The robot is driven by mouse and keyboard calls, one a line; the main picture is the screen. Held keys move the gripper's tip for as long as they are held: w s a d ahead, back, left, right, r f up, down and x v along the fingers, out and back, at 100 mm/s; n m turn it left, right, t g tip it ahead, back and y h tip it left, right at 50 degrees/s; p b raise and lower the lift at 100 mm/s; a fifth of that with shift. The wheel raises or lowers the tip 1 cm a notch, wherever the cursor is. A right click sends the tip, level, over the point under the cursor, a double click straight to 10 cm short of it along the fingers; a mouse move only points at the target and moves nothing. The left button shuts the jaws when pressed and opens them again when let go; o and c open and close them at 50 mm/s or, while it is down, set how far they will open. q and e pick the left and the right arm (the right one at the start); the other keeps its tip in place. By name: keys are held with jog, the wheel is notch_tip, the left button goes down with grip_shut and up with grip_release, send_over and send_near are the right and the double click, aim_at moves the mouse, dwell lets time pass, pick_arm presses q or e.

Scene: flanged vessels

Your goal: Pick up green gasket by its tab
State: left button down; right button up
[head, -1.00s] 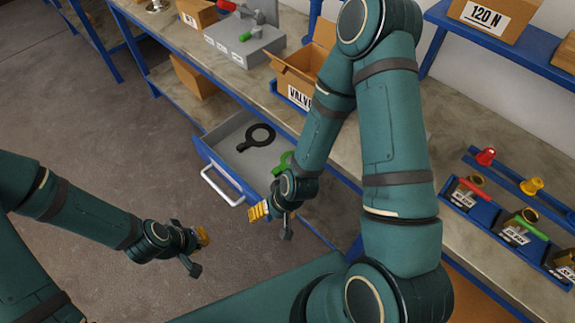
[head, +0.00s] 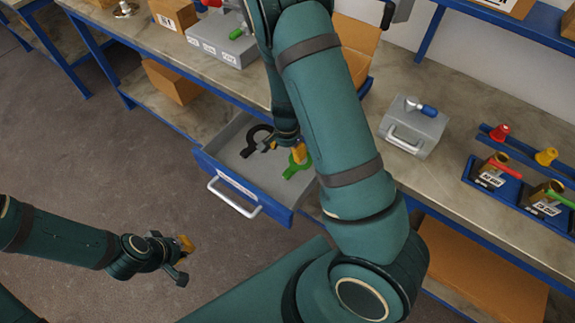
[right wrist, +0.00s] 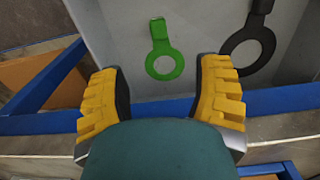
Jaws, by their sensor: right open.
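The green gasket (head: 297,163), a flat ring with a tab, lies in the open drawer (head: 246,179). In the right wrist view the green gasket (right wrist: 163,54) shows whole, its tab pointing up in the picture. My right gripper (head: 285,148) is over the drawer, close to the gasket in the head view. In the right wrist view my right gripper (right wrist: 162,98) is open with nothing between its yellow fingers, and the gasket lies beyond the fingertips. My left gripper (head: 184,259) hangs over the floor, away from the drawer; its jaw opening is too small to judge.
A black gasket (head: 256,139) lies beside the green one in the drawer; it also shows in the right wrist view (right wrist: 262,45). A grey box (head: 411,128) and small valves (head: 491,170) are on the workbench.

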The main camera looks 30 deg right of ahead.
aim_at(288, 173)
notch_tip(288, 173, down, 8)
jog(key=shift+s+d+f+b, duration=0.1)
jog(key=shift+s+b, duration=0.05)
jog(key=shift+b, duration=1)
notch_tip(288, 173, down, 5)
jog(key=shift+f+b, duration=0.1)
jog(key=shift+b, duration=0.8)
jog(key=c, duration=1.1)
